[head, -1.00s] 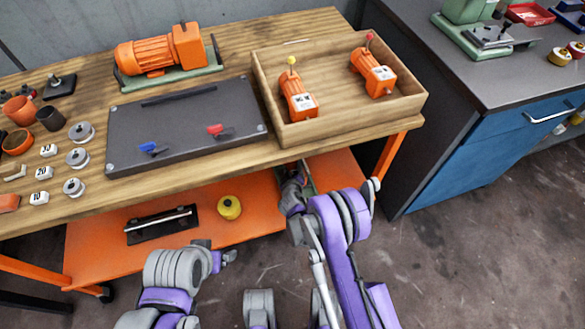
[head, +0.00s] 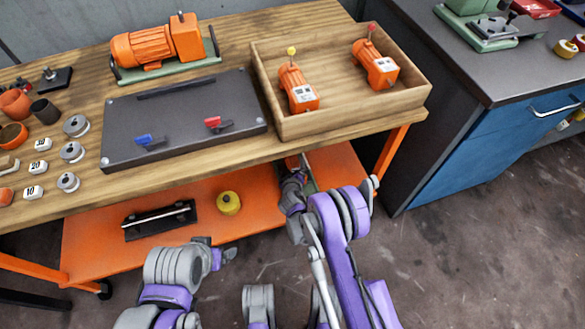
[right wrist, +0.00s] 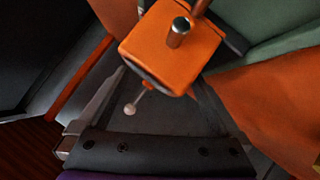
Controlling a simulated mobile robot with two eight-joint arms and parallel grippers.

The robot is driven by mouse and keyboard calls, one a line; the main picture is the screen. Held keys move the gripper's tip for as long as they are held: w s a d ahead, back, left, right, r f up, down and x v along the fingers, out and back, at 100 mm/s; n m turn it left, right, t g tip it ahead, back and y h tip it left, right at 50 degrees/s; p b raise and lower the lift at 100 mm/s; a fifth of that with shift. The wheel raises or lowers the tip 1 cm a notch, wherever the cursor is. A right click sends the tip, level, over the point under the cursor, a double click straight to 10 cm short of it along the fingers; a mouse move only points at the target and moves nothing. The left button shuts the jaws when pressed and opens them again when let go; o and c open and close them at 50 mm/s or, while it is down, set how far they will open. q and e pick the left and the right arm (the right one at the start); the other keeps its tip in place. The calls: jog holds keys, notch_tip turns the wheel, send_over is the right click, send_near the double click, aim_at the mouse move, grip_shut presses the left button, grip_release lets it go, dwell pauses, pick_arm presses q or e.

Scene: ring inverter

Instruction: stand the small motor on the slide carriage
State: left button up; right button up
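In the right wrist view, an orange motor block (right wrist: 172,45) with a metal shaft and a thin lever ending in a pale ball fills the space at the fingers of my right gripper (right wrist: 163,85). The block hides the fingertips, so their grip on it is unclear. In the head view my right gripper (head: 291,178) is low at the table's front edge, partly hidden. Two small orange motors stand in the wooden tray, one with a yellow knob (head: 297,88) and one with a red knob (head: 374,65). My left gripper (head: 229,254) is small, low and apart from objects. I cannot identify the slide carriage for certain.
A dark panel (head: 185,100) with blue and red levers lies left of the wooden tray (head: 350,122). A large orange motor (head: 150,47) stands behind. The orange lower shelf (head: 95,235) holds a black plate with a silver bar (head: 160,220) and a yellow roll (head: 228,203).

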jog(key=shift+f, duration=0.1)
jog(key=p+v, duration=0.2)
jog(key=v, duration=0.9)
jog(key=shift+w, duration=0.1)
